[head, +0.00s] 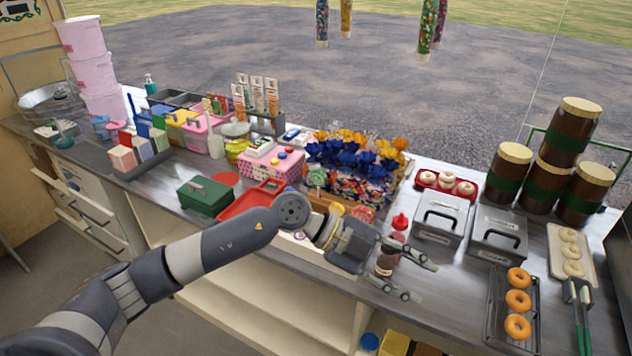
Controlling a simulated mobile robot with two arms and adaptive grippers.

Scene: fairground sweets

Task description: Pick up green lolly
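A green swirl lolly (318,177) stands upright near the middle of the counter, in front of the blue and orange wrapped sweets. An orange lolly (337,209) is close by, lower and to its right. My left gripper (420,279) is over the counter's front edge, to the right of and nearer than the green lolly. The lower part of the green lolly's stick is hard to make out. My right gripper is not in view.
A red sauce bottle (399,224) and a dark jar (385,264) stand close beside my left gripper. A red tray (250,201) and a green box (205,196) lie left of the lollies. Grey lidded boxes (441,215) and doughnuts (518,301) are to the right.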

